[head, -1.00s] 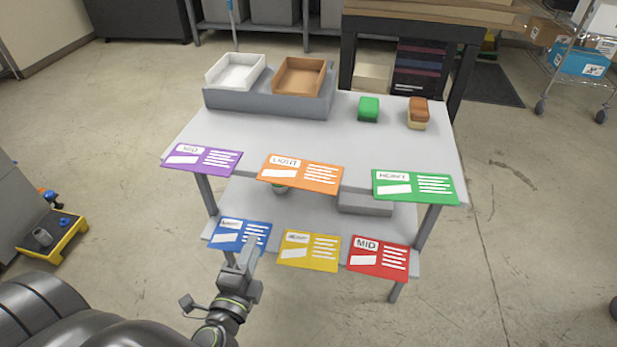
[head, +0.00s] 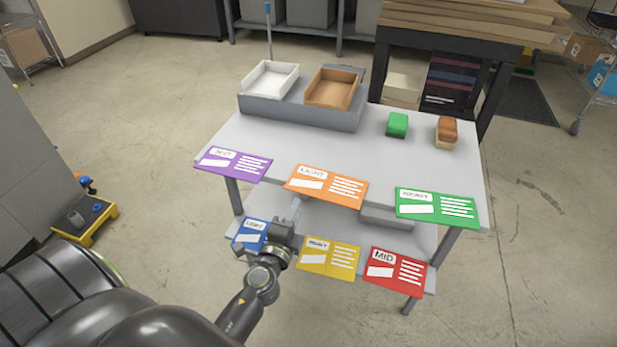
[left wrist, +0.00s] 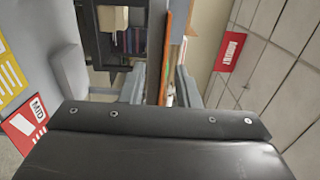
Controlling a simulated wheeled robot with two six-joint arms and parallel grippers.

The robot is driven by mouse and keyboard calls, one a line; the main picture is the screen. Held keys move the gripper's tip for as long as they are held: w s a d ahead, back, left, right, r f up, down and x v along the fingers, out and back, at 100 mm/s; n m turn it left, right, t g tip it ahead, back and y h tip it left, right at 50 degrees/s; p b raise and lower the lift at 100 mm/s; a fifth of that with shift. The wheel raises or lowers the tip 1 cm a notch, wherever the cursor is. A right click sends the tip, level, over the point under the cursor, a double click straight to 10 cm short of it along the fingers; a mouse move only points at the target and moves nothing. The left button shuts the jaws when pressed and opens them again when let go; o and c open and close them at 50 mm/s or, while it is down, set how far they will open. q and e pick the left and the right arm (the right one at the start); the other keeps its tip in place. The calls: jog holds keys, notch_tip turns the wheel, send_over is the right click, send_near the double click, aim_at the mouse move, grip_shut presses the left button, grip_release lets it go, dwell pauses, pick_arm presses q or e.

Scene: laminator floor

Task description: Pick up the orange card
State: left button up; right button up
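The orange card (head: 326,186), marked LIGHT, lies at the front edge of the table's upper top, between the purple card (head: 233,164) and the green card (head: 437,206). My left gripper (head: 295,209) is just below and in front of its near edge, partly over the blue card (head: 249,233). In the left wrist view the gripper (left wrist: 160,87) is open, its two fingers apart. The orange card (left wrist: 167,45) shows there nearly edge-on, as a thin strip lined up with the gap. I see no contact. My right gripper is not in view.
The lower shelf holds the yellow card (head: 328,258) and red card (head: 395,272) right of my gripper. On the top stand a white tray (head: 249,84), a brown tray (head: 354,95), a green block (head: 397,124) and a brown-topped block (head: 446,131). The top's middle is clear.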

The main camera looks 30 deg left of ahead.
aim_at(308, 180)
pick_arm(q)
jog(key=x, duration=0.1)
jog(key=p+x, duration=0.1)
jog(key=x, duration=0.3)
jog(key=shift+w+r+p, duration=0.15)
jog(key=shift+r+p, duration=0.2)
jog(key=shift+r, duration=0.05)
jog(key=shift+d, duration=0.1)
jog(key=shift+c, duration=0.4)
grip_shut()
